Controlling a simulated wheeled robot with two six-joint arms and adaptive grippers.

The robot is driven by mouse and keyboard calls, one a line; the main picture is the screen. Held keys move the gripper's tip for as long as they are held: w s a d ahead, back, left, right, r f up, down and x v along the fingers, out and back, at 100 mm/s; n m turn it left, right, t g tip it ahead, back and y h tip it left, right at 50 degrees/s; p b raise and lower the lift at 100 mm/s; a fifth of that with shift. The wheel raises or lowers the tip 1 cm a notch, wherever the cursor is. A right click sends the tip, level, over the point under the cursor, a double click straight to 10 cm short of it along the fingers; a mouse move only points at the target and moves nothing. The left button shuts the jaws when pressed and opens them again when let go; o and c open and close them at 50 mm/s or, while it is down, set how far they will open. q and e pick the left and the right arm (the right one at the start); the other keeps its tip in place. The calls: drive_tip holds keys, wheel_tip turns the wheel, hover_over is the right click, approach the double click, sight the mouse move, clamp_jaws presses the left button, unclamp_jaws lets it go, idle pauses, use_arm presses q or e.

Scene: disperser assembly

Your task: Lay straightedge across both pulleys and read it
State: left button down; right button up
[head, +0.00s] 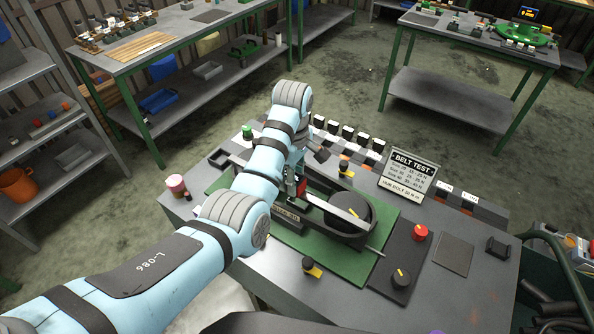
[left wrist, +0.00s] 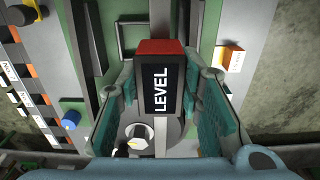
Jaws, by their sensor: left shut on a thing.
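My left gripper (head: 299,180) is shut on the red-topped block of the straightedge, above the green mat. In the left wrist view, its teal pads (left wrist: 160,85) flank a dark block (left wrist: 158,92) with a red end, marked LEVEL. The silver straightedge bar (head: 335,207) runs from the gripper toward the lower right, over the large black pulley (head: 360,206) with a yellow-marked hub. Whether the bar touches the pulley, I cannot tell. The other pulley is mostly hidden by my left arm and gripper. My right gripper is not in view.
Several dark and white blocks line the back edge. The right front of the bench is fairly clear.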

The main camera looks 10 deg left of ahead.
use_arm(q)
drive_tip(key=shift+s+f, duration=0.1)
drive_tip(key=shift+s, duration=0.1)
drive_tip(key=c, duration=1.1)
unclamp_jaws()
drive_tip(key=shift+w, duration=0.1)
